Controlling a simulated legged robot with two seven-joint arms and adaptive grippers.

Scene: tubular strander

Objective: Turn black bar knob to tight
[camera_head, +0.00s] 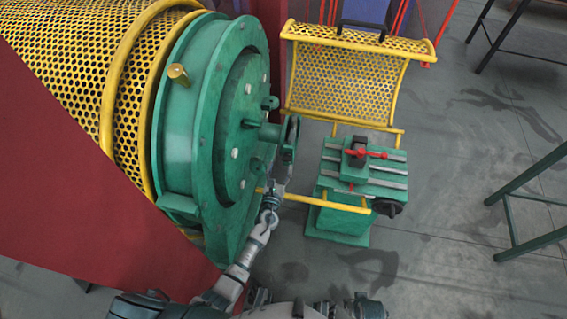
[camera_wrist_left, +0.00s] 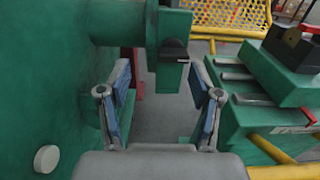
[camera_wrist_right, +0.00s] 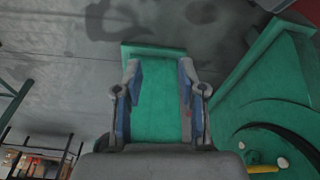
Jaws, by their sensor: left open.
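A small black bar-like piece (camera_wrist_left: 175,52), which looks like the black bar knob, sits on a green fitting ahead of my left gripper (camera_wrist_left: 160,78) in the left wrist view. My left gripper is open, and the piece lies beyond and between its fingertips, apart from them. In the head view my left gripper (camera_head: 279,182) is beside the green drum face (camera_head: 225,125), below a dark rounded part (camera_head: 292,135). The knob's setting cannot be read. My right gripper (camera_wrist_right: 161,75) is open and empty in the right wrist view, above a green base plate (camera_wrist_right: 155,50).
A green slotted stand (camera_head: 345,225) with a red handle (camera_head: 368,153) and a black handwheel (camera_head: 388,208) stands right of the drum. A yellow bar (camera_head: 318,201) spans the gap. A yellow mesh guard (camera_head: 350,75) is behind.

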